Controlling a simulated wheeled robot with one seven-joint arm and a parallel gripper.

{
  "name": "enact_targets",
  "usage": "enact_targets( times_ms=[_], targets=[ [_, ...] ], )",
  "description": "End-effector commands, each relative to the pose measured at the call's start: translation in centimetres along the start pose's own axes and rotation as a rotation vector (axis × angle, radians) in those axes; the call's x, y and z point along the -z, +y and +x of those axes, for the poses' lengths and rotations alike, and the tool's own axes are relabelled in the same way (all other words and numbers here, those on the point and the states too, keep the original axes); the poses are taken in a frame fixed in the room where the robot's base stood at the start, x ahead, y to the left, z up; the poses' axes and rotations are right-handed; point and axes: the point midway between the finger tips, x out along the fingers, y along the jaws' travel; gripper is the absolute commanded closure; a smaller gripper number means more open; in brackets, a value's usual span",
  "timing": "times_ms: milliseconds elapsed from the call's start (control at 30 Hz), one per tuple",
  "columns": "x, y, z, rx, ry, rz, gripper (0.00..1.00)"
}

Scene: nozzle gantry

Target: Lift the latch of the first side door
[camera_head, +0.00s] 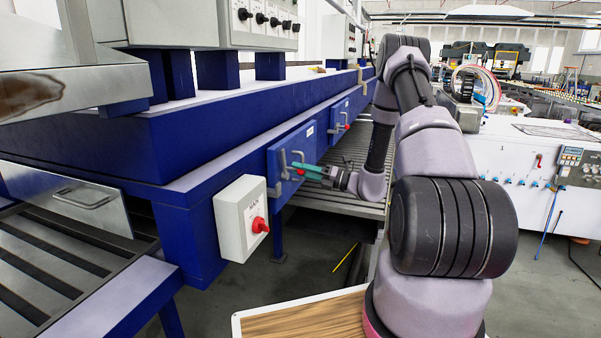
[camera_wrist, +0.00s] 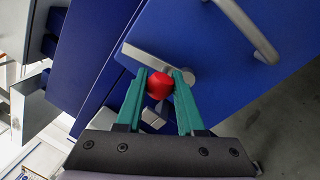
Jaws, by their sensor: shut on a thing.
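The first side door (camera_head: 283,153) is a blue panel on the side of the blue machine, and it looks closed. Its latch (camera_wrist: 148,57) is a grey metal bar with a red knob (camera_wrist: 159,86) in the wrist view. My gripper (camera_wrist: 161,79) has teal fingers shut on the red knob, one on each side. In the head view my gripper (camera_head: 304,169) reaches the door from the right. The grey door handle (camera_wrist: 249,30) is beside the latch, apart from my fingers. My fingers partly hide the latch in the head view.
A white switch box (camera_head: 232,212) with a red rotary knob juts out nearer to me, left of the door. A second blue door (camera_head: 338,112) with its own latch is farther along. A slatted grey surface (camera_head: 345,160) lies beyond my gripper. Open floor shows below the door.

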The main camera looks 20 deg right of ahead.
Motion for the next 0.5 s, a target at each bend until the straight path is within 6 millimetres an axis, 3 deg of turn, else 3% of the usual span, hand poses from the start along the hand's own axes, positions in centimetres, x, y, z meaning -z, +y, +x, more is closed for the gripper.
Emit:
enact_targets(
  times_ms=[500],
  targets=[
    [-0.23,-0.16,-0.06,0.004,-0.011,0.07,1.0]
  ],
)
